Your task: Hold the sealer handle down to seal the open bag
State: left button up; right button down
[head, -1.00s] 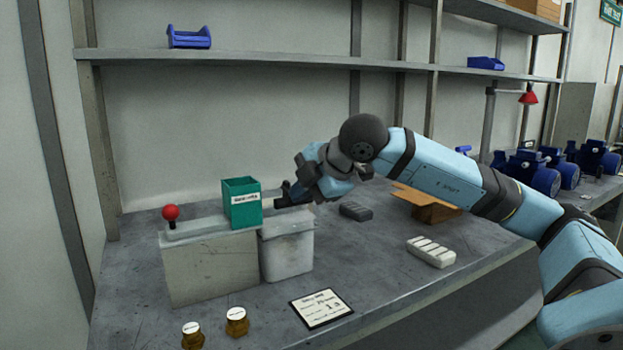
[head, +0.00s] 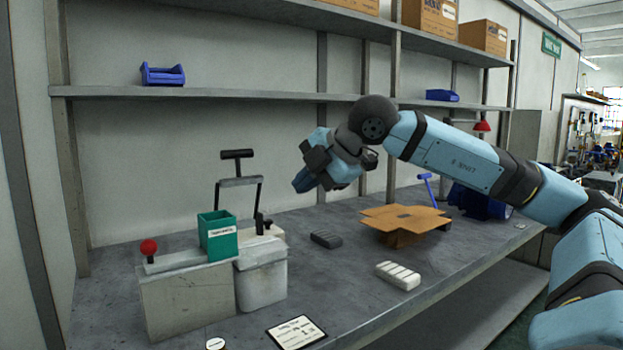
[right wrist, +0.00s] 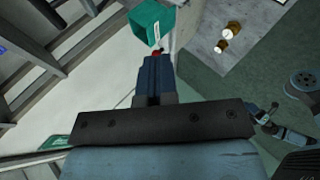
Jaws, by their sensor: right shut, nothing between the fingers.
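The sealer is a grey block (head: 190,298) on the bench with a hinged metal frame. Its black handle (head: 237,154) stands raised on that frame. The open teal bag (head: 217,238), with a white label, stands upright on top of the block in front of the frame; its top also shows in the right wrist view (right wrist: 150,22). My right gripper (head: 302,185) is in the air to the right of the handle, apart from it. Its blue fingers (right wrist: 155,72) are closed together and empty. My left gripper is in neither view.
A red-knobbed lever (head: 149,248) stands at the block's left end. A pale bin (head: 262,285) stands beside the block. A dark tray (head: 326,239), a white tray (head: 398,275), an open cardboard box (head: 405,222) and a label card (head: 296,332) lie on the bench. A shelf (head: 220,93) runs above.

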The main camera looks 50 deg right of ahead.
jog(key=shift+v, duration=0.8)
jog(key=shift+f, duration=0.1)
dwell(0.5)
